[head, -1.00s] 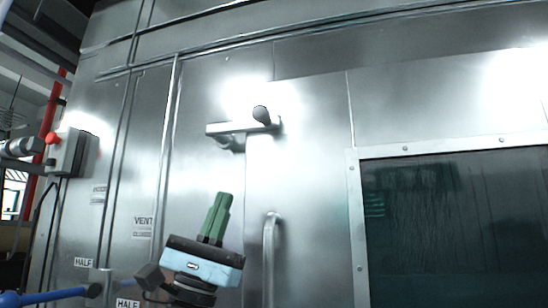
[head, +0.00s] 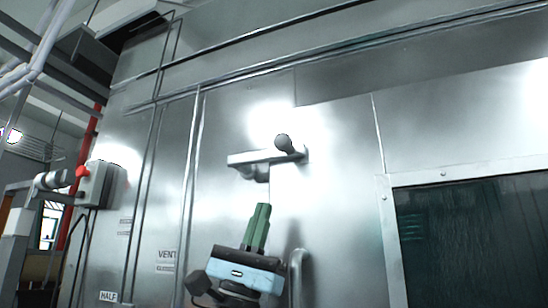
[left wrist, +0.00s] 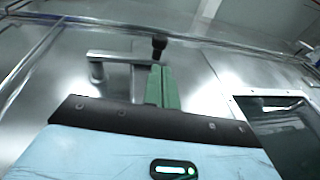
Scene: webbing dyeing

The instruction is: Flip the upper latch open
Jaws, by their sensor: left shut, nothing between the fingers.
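The upper latch (head: 264,157) is a pale horizontal bar on the steel door, with a dark round knob (head: 284,143) at its right end. In the left wrist view the latch bar (left wrist: 115,57) and its dark knob (left wrist: 159,43) show just beyond my fingers. My left gripper (head: 262,206) has green fingers held together with nothing between them, pointing up. It is below the latch and apart from it in the head view. In the left wrist view the fingertips (left wrist: 160,68) appear just under the knob; I cannot tell the gap in depth. My right gripper is not in view.
A vertical door handle (head: 297,275) stands right of my left gripper. A dark window (head: 475,240) is at the right. A grey box with a red button (head: 83,172) and a red pipe (head: 88,135) are at the left.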

